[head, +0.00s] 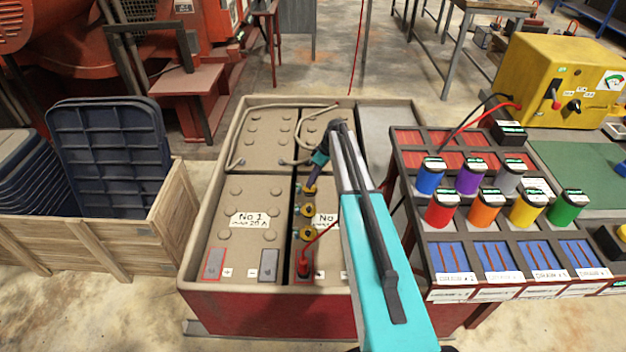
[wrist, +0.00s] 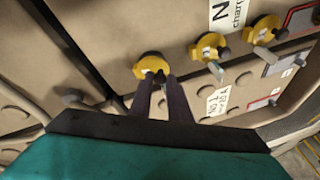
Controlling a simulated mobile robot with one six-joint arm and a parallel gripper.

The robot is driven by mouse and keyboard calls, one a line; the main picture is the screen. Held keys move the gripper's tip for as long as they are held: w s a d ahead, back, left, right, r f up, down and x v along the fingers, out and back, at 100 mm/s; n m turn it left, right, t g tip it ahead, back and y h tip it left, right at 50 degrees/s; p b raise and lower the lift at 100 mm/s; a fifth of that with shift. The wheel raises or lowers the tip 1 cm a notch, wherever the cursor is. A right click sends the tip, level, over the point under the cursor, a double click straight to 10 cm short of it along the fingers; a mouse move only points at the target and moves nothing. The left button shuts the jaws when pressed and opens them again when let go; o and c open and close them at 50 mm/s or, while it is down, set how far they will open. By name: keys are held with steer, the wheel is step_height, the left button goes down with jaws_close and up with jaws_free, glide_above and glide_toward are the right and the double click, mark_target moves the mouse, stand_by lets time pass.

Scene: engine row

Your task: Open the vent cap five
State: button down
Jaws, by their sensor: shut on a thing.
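A line of yellow vent caps runs along the left side of the battery labelled "No" (head: 325,219), whose label is partly hidden by my arm. My gripper (head: 311,182) reaches down to the farthest yellow vent cap (head: 309,190) and is shut on it. In the wrist view the dark fingers (wrist: 163,82) meet this yellow cap (wrist: 152,64), which still sits at the battery top. Two more yellow caps, a middle one (wrist: 208,47) and a nearer one (wrist: 263,29), stand apart from the fingers with small levers showing. I cannot read any cap number.
Battery No 1 (head: 250,200) with flat round caps lies to the left in the same crate (head: 185,262). A red lead (head: 304,262) is clipped near the front. A rack of coloured cylinders (head: 440,268) stands close on the right, a wooden box (head: 100,240) on the left.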

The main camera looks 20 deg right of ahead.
steer(key=shift+w+d+r+g+y+p, duration=0.2)
steer(key=shift+w+g+y+p, duration=0.2)
steer(key=shift+w+g+p, duration=0.25)
steer(key=shift+s, duration=0.15)
steer(key=c, duration=1.7)
jaws_free()
steer(key=shift+o, duration=0.2)
steer(key=shift+r, duration=0.15)
